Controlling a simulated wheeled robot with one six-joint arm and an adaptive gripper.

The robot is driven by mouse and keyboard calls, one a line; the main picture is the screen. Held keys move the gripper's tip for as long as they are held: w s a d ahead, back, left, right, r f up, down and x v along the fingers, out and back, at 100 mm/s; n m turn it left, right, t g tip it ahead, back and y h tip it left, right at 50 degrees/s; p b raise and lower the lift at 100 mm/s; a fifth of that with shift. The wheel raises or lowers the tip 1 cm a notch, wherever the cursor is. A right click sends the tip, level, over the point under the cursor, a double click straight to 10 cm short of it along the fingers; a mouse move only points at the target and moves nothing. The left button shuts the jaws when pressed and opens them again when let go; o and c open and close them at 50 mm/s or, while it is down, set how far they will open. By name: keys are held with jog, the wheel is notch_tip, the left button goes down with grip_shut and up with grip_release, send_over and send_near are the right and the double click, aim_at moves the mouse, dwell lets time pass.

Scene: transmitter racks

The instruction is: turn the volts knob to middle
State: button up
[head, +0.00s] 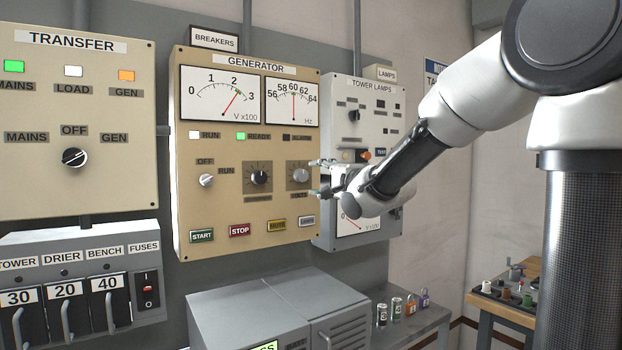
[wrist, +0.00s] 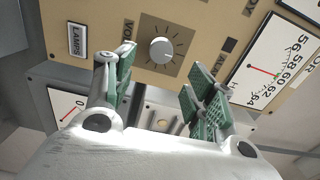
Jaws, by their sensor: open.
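The volts knob (head: 300,176) is a light grey round knob on a dark square plate at the right of the beige GENERATOR panel. It also shows in the wrist view (wrist: 162,50), turned on its side, with tick marks around it. Its exact pointer direction is too small to tell. My gripper (head: 319,178) is open in front of the panel, just right of the knob in the head view. In the wrist view its green-padded fingers (wrist: 156,80) stand apart, with the knob beyond and between them; I see no contact. The V x100 meter (head: 222,95) needle points between 2 and 3.
A black knob (head: 259,178) sits left of the volts knob, with a RUN/OFF switch (head: 206,180) farther left. START (head: 202,236), STOP (head: 240,230) and other buttons lie below. The grey TOWER LAMPS panel (head: 335,93) stands close on the right. A grey cabinet (head: 250,310) stands below.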

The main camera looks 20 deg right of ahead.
jog(key=v, duration=0.4)
jog(key=shift+s+d, duration=0.1)
jog(key=shift+s, duration=0.15)
